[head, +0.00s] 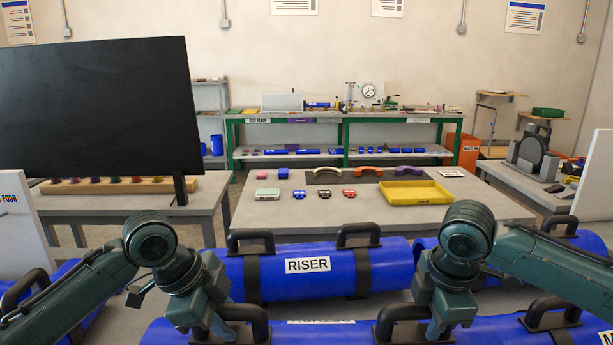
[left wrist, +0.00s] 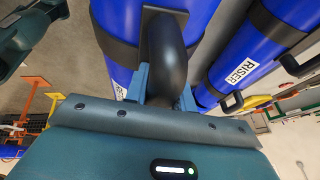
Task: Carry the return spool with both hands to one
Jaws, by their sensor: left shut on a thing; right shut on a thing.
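The return spool (head: 335,335) is a blue pipe with black handles and a mostly hidden white label, at the bottom of the head view. My left gripper (head: 212,328) is shut on its left black handle (head: 244,313). In the left wrist view, the fingers (left wrist: 163,88) close around that handle (left wrist: 166,50), with the blue spool (left wrist: 118,72) below it. My right gripper (head: 440,325) is shut at the spool's other handle (head: 396,318). I cannot tell whether the spool is clear of the surface below it.
The blue RISER spool (head: 285,280) lies just beyond, with two black handles. More blue spools lie at both sides. A grey table (head: 340,205) behind holds a yellow tray (head: 415,192) and small parts. A dark screen (head: 100,110) stands left; a green-framed bench (head: 342,130) stands at the back.

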